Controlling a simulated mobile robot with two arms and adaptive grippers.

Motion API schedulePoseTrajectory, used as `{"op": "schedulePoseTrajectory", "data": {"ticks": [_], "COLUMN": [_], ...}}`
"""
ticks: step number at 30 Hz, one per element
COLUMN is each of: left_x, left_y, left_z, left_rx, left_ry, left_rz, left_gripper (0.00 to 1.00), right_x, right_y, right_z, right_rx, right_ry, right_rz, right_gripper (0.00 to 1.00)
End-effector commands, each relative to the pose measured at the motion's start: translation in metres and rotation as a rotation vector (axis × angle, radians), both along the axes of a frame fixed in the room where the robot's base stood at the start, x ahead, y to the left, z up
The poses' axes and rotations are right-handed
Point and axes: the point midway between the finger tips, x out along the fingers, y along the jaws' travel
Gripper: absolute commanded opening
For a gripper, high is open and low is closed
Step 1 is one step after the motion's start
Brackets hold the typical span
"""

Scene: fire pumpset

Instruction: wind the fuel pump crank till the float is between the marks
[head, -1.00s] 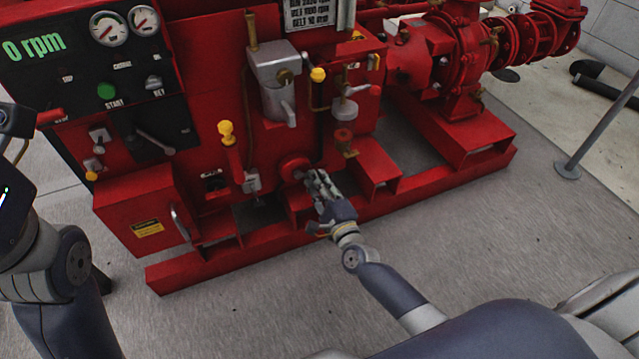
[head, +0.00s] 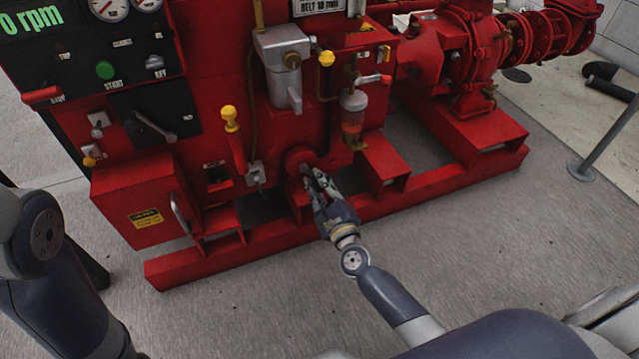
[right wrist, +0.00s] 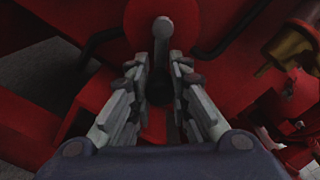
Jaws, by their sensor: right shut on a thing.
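The fuel pump crank shows at a round red hub (head: 299,158) low on the red pumpset. In the right wrist view its grey arm (right wrist: 162,32) runs down from the hub to a dark grip (right wrist: 159,88) between my fingers. My right gripper (head: 314,181) is shut on this crank; it also shows in the right wrist view (right wrist: 160,82). Above and right of the hub is a small clear glass bowl (head: 354,113), reddish in its lower part. The float and marks are too small to tell apart. My left gripper is out of view; only its arm shows at left.
A red box (head: 138,207) is at lower left. The red base rail (head: 250,245) runs under the pumpset, close to my right gripper. The grey floor in front is clear.

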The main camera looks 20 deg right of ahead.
Motion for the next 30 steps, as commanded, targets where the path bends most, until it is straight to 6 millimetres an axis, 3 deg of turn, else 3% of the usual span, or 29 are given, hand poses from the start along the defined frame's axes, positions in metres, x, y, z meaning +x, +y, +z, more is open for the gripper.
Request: {"op": "schedulePoseTrajectory", "data": {"ticks": [1, 12, 13, 15, 30], "left_x": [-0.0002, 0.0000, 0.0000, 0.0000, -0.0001], "left_y": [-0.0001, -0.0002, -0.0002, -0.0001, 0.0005], "left_z": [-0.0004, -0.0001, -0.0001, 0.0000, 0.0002], "left_rx": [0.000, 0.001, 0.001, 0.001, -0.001], "left_ry": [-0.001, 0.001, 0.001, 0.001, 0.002], "left_rz": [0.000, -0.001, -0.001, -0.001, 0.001], "left_gripper": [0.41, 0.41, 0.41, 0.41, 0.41], "right_x": [-0.0033, -0.0031, -0.0031, -0.0029, -0.0006], "right_y": [0.0075, 0.0080, 0.0080, 0.0074, 0.0034], "right_z": [-0.0071, -0.0062, -0.0062, -0.0057, -0.0008], "right_rx": [0.000, 0.001, 0.001, 0.001, 0.001], "right_ry": [0.015, 0.014, 0.014, 0.012, 0.002], "right_rz": [0.017, 0.017, 0.017, 0.016, 0.007], "right_gripper": [0.00, 0.00, 0.24, 0.40, 0.40]}}
